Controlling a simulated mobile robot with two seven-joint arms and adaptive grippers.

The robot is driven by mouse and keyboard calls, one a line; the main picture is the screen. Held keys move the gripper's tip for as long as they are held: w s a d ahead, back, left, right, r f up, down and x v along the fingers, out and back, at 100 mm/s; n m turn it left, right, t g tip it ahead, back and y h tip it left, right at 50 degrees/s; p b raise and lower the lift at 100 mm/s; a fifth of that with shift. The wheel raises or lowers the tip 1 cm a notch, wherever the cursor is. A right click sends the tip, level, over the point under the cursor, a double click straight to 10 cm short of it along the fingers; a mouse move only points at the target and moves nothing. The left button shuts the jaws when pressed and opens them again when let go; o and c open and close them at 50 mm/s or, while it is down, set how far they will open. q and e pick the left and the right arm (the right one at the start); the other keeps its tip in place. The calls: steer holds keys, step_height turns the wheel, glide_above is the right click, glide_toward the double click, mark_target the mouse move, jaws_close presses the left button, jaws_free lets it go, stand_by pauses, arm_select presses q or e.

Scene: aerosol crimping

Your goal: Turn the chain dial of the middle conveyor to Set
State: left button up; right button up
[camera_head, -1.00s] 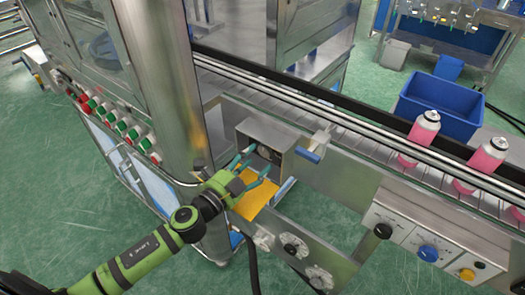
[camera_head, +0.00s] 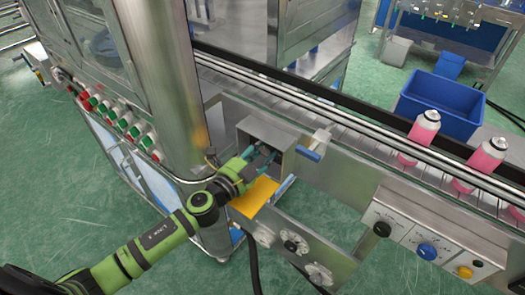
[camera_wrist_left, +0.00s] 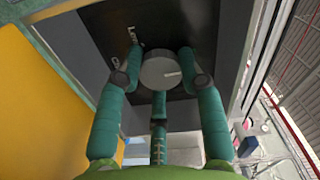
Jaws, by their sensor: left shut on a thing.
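The chain dial is a round grey knob (camera_wrist_left: 157,72) on a black panel inside an open-fronted metal box (camera_head: 282,130) on the conveyor's side. A pale line on its face points to the right in the left wrist view. Some lettering (camera_wrist_left: 136,40) on the panel shows beside a finger but is only partly readable; I cannot make out Set. My left gripper (camera_head: 266,155) reaches into the box. In the left wrist view its teal fingers (camera_wrist_left: 160,58) are closed in around the knob from both sides. The head view hides the dial. My right gripper is out of view.
A yellow panel (camera_head: 254,196) hangs just below the box. A blue-handled lever (camera_head: 314,146) juts out at its right. A steel column (camera_head: 170,100) stands left. Pink cans (camera_head: 420,140) ride the conveyor; other knobs (camera_head: 427,251) sit lower right.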

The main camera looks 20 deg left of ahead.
arm_select(q)
steer(key=shift+m, duration=0.3)
steer(key=o, duration=1.2)
steer(key=shift+c, duration=0.2)
steer(key=shift+s, duration=0.1)
steer(key=shift+s+a, duration=0.1)
steer(key=shift+s, duration=0.2)
steer(key=v, duration=1.1)
steer(key=shift+s+r, duration=0.1)
